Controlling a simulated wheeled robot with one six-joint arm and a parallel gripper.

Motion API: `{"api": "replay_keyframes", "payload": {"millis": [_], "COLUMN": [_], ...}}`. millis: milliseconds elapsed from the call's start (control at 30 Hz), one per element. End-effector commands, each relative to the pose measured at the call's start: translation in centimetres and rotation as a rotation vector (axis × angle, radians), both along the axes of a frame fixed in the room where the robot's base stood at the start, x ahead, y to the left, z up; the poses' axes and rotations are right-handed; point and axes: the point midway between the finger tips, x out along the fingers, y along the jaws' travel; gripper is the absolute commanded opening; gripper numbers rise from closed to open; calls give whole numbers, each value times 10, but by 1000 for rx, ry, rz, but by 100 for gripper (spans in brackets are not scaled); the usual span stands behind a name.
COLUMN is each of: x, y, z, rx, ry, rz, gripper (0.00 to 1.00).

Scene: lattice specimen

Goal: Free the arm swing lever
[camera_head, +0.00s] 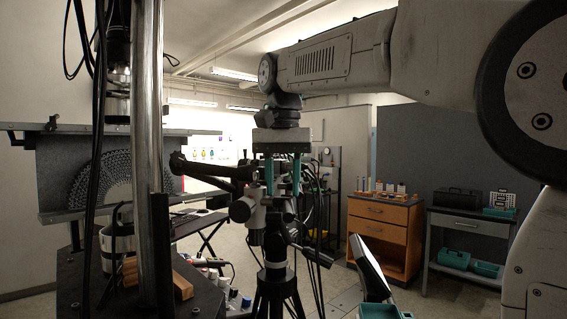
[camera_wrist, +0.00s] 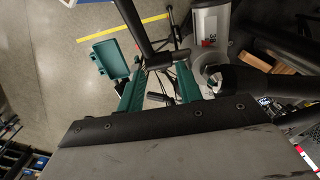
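My gripper (camera_head: 283,190) points down in the head view, with its two teal fingers apart. It is in front of or around the upper part of a tripod-mounted device (camera_head: 257,213); the depth between them is unclear. A jointed black arm (camera_head: 215,167) reaches left from this device. In the wrist view my gripper (camera_wrist: 160,90) is open, with a black rod (camera_wrist: 133,25) and its dark joint near the fingertips. A small black handle (camera_wrist: 158,97) shows between the fingers. I cannot tell which part is the arm swing lever, or whether a finger touches anything.
A metal column (camera_head: 147,150) and hanging cables stand close at left, beside a fan-shaped lattice specimen (camera_head: 105,182). A teal case (camera_wrist: 111,60) lies on the floor. A wooden cabinet (camera_head: 383,235) and a grey bench (camera_head: 467,225) stand at back right. Some floor between is clear.

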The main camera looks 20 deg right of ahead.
Motion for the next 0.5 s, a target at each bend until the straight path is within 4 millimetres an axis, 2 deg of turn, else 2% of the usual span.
{"api": "replay_keyframes", "payload": {"millis": [200,500], "x": [0,0], "y": [0,0], "z": [-20,-22], "rx": [0,-1], "ry": [1,-1], "rz": [0,0], "gripper": [35,35]}}
